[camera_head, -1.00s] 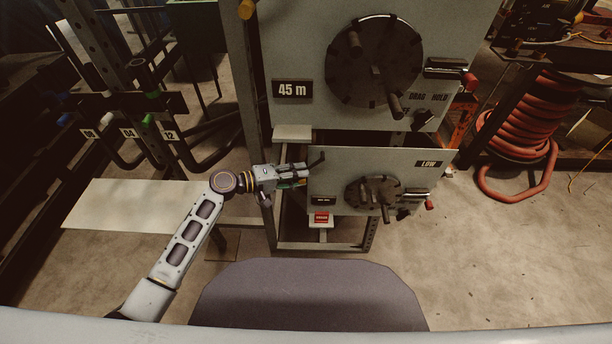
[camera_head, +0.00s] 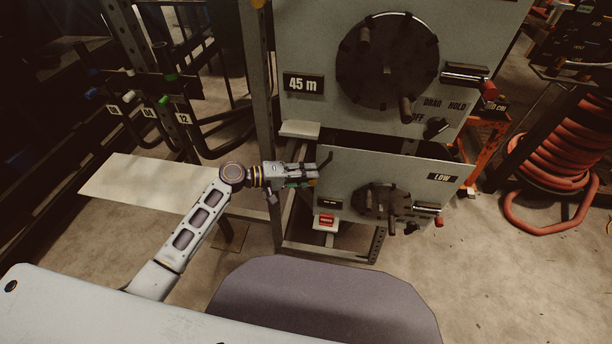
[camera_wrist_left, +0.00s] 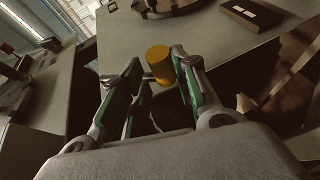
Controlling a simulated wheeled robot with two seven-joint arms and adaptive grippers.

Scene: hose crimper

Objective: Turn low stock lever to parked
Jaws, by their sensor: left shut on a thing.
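The lower grey panel (camera_head: 375,175) carries a LOW label (camera_head: 442,178). A dark lever (camera_head: 326,160) shows at the panel's left edge. My left gripper (camera_head: 312,173) reaches in from the left at that edge, and its fingers hide part of the lever. In the left wrist view a yellow cylindrical knob (camera_wrist_left: 158,64) sits between the two green-padded fingers, near their tips. The left gripper is shut on this knob, which looks like the lever's end. The lever's pivot and any parked mark are not readable. My right gripper is not in view.
The upper panel has a large dark reel disc (camera_head: 387,62) and a 45 m sign (camera_head: 303,84). Dark racks stand at left, and a red hose coil (camera_head: 555,165) at right. Floor in front is open.

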